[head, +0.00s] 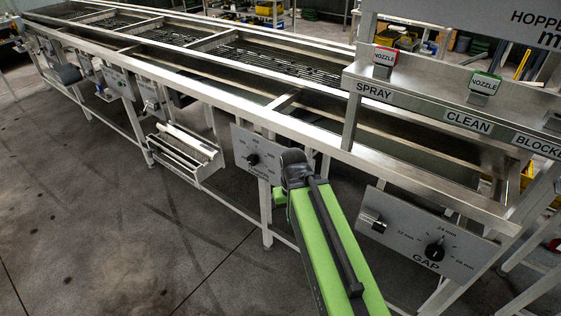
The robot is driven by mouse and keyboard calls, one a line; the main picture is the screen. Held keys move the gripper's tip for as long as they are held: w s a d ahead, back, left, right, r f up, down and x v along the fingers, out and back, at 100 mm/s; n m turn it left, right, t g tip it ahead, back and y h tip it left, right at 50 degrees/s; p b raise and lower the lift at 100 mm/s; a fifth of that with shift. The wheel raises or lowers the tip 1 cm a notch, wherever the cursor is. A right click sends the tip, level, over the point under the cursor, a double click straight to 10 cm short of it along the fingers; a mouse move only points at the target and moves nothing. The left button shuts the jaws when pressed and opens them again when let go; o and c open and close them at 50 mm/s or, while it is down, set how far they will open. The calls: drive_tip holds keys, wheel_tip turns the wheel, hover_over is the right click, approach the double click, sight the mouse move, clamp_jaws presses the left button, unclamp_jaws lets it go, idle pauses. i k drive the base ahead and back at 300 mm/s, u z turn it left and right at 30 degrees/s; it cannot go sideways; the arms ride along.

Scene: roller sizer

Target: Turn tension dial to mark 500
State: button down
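The tension dial is a black knob (253,159) on a grey metal panel (243,140) on the front side of the sizer. Small number marks surround the knob, too small to read here. The lettering below it is partly cut off by my arm. My green arm reaches up from the bottom, and its dark end with my gripper (293,163) is just right of the knob, overlapping the panel's right edge. A gap shows between it and the knob in this view. The fingers cannot be made out, so whether they are open is unclear.
A second panel marked GAP (400,240) with its own black knob (435,250) is at the right. A white tray with rollers (185,147) hangs low on the left. Open floor lies at the lower left.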

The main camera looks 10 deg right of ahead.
sight(252, 159)
drive_tip(key=u, duration=0.2)
drive_tip(key=k, duration=0.15)
drive_tip(key=u, duration=3.05)
drive_tip(key=k, duration=0.9)
drive_tip(key=z, duration=1)
drive_tip(key=i, duration=1)
drive_tip(key=u, duration=0.2)
